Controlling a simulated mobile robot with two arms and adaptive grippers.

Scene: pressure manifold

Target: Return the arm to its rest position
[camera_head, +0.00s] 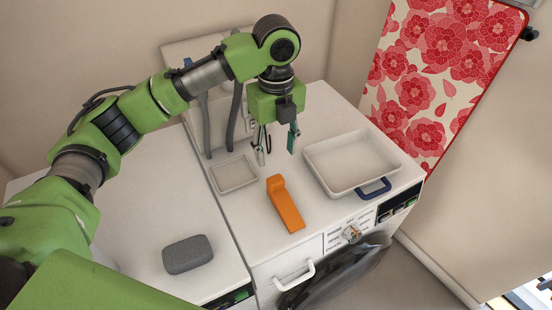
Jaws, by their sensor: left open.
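My left arm comes in from the left and reaches over the right-hand white machine top. Its green gripper (277,146) points down, with the two fingertips apart and nothing between them. It hangs above the surface, behind an orange block-like object (285,205) and between two white trays. My right gripper is not in view.
A small white tray (233,187) lies left of the gripper and a larger white tray (346,188) lies right. A blue-rimmed item (375,188) shows by the larger tray. A grey rounded box (188,254) sits on the left surface. A floral board (436,70) stands at right.

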